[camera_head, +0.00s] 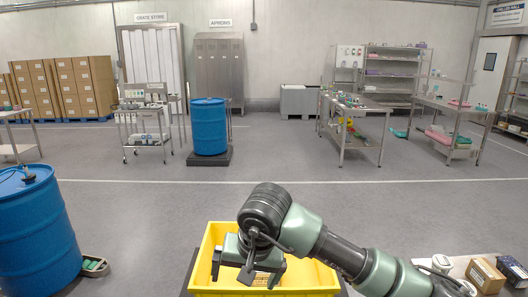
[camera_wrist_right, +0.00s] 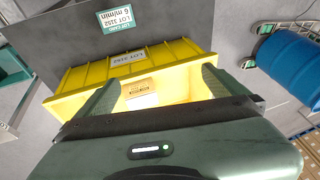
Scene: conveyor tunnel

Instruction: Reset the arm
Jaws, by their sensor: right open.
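My right arm comes in from the lower right of the head view. Its gripper (camera_head: 247,270) points down over a yellow crate (camera_head: 210,240). In the right wrist view the two fingers of the gripper (camera_wrist_right: 162,84) stand wide apart with nothing between them. The yellow crate (camera_wrist_right: 85,75) lies beyond them, with a label on its wall. A small brown carton (camera_wrist_right: 138,88) shows inside the crate, between the fingers in the picture but apart from them. My left gripper shows in neither view.
A blue drum (camera_head: 40,235) stands at the left, and another blue drum (camera_head: 208,128) farther back. Small boxes (camera_head: 485,274) sit at the lower right. Steel tables (camera_head: 355,125) stand back right. The floor between is clear.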

